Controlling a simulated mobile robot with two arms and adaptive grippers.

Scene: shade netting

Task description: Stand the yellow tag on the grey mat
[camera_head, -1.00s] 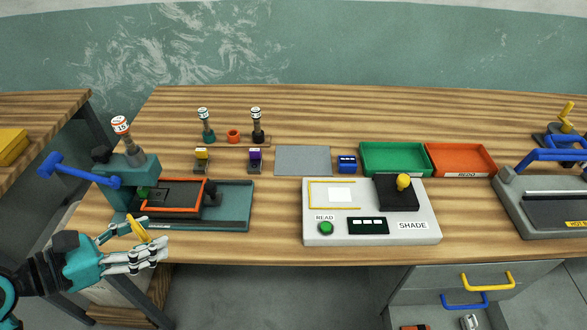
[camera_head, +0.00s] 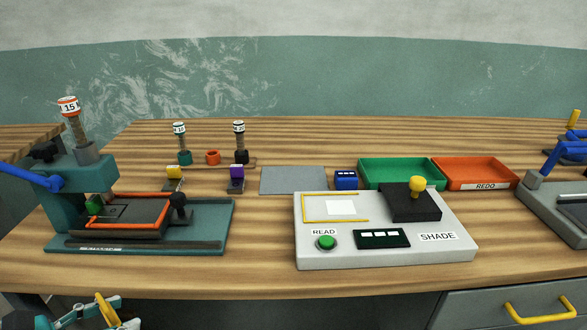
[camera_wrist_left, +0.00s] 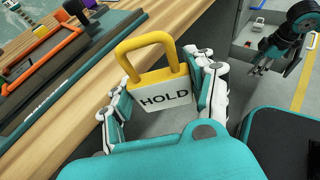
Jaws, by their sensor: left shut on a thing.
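The yellow tag (camera_wrist_left: 150,75) has a yellow loop on top and a pale front face reading HOLD. My left gripper (camera_wrist_left: 160,100) is shut on it, with a finger at each side. In the head view the tag (camera_head: 106,310) and the left gripper (camera_head: 95,318) show at the bottom left, low in front of the bench edge and partly cut off. The grey mat (camera_head: 293,180) lies flat and bare on the bench, behind the shade reader. My right gripper (camera_wrist_left: 261,66) shows small at the upper right of the left wrist view, fingers apart and empty.
The shade reader (camera_head: 385,253) stands in front of the mat. A blue block (camera_head: 346,180) and a green tray (camera_head: 400,164) are right of the mat. A purple-topped holder (camera_head: 236,178) stands to its left. The teal press (camera_head: 215,235) fills the bench's left side.

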